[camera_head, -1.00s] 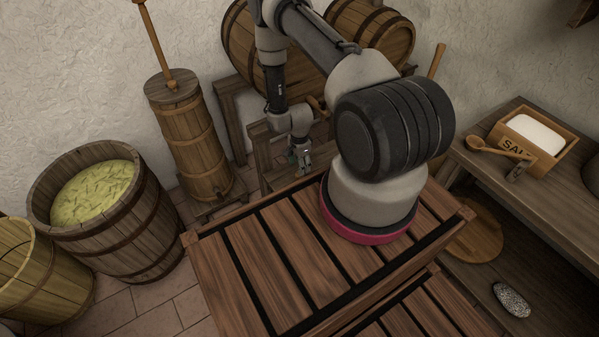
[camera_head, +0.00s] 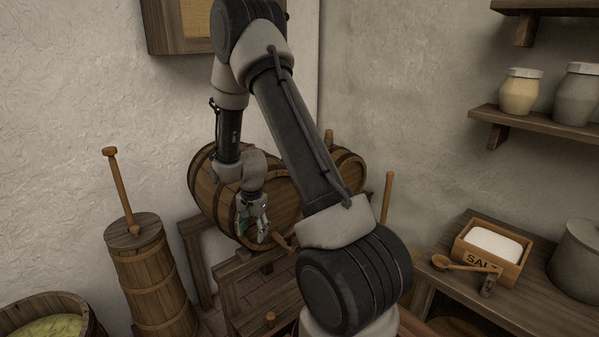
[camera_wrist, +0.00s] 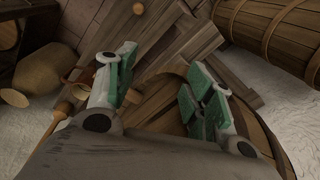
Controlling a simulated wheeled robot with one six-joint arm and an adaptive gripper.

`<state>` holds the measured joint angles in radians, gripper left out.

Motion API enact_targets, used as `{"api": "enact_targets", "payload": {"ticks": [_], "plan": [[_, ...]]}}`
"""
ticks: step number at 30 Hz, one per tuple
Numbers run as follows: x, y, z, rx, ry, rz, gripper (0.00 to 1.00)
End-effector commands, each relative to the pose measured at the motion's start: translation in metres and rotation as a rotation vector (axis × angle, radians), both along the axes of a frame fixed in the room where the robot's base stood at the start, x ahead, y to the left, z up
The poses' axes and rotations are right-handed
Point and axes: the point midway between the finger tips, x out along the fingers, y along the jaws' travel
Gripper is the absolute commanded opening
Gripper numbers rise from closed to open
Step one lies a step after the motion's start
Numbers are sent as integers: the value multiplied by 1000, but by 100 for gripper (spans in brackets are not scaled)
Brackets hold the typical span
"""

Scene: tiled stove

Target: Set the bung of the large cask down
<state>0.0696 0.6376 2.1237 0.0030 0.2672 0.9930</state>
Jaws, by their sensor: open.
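The large cask (camera_head: 290,205) lies on its side on a wooden stand against the wall, partly hidden by my arm. My gripper (camera_head: 256,236) is in front of its round end, pointing down. In the wrist view my gripper (camera_wrist: 162,78) is open, its green-padded fingers apart with nothing between them. A small round-topped wooden piece, seemingly the bung (camera_head: 270,319), stands on a low wooden bench (camera_head: 245,293) below my gripper and apart from it. What looks like the same bung (camera_wrist: 138,8) shows at the top of the wrist view.
A wooden tap (camera_head: 284,243) sticks out beside my gripper. A churn (camera_head: 150,270) with an upright handle stands left. A smaller cask (camera_head: 350,170) lies behind my arm. A salt box (camera_head: 490,250) and a spoon (camera_head: 455,264) are on the right bench.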

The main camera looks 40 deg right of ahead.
Motion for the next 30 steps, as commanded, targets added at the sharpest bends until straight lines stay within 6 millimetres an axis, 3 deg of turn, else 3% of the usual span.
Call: {"api": "enact_targets", "payload": {"ticks": [1,6,12,15,19,24,30], "plan": [[-2,2,35,-7,-24,52,53],[-35,11,141,-42,-76,267,53],[-104,21,240,-97,-134,523,53],[-146,25,275,-129,-163,651,53],[-202,30,306,-175,-196,808,53],[-257,33,321,-225,-224,960,53],[-282,34,324,-248,-233,1033,53]]}}
